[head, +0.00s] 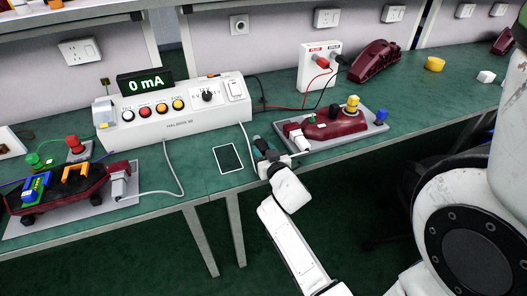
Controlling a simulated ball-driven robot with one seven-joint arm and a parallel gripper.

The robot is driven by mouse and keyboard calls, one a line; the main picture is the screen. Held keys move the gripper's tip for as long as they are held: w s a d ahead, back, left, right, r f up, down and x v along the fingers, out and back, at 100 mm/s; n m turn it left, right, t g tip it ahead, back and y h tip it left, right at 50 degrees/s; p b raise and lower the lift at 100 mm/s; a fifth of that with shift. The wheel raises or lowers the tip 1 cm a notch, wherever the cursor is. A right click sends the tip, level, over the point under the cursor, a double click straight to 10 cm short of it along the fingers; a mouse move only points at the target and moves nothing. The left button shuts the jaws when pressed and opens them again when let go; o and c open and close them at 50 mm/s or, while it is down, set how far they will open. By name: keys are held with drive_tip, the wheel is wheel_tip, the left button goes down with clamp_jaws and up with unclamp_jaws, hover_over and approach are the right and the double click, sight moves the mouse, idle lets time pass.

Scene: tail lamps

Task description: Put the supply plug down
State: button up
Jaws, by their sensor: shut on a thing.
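My gripper (261,148) is at the front part of the green bench, between the dark-framed rectangle (228,158) and the grey tray on the right. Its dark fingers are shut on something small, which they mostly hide. A thin white lead (246,136) runs from the white test box (180,112) down to the gripper, so I take the held thing to be the supply plug. Its shape cannot be made out, nor whether it touches the bench. The rectangle lies flat and empty just left of the gripper.
The grey tray (374,137) right of my gripper holds a dark red lamp (333,126) with a white connector (299,140) at its near left end. A lamp on another tray (35,229) stands left. A white socket box (318,66) stands behind, with red and black leads.

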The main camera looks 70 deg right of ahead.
drive_tip(key=shift+f+b, duration=0.55)
drive_tip(key=o, duration=1.2)
drive_tip(key=shift+c, duration=0.2)
drive_tip(key=shift+r, duration=0.15)
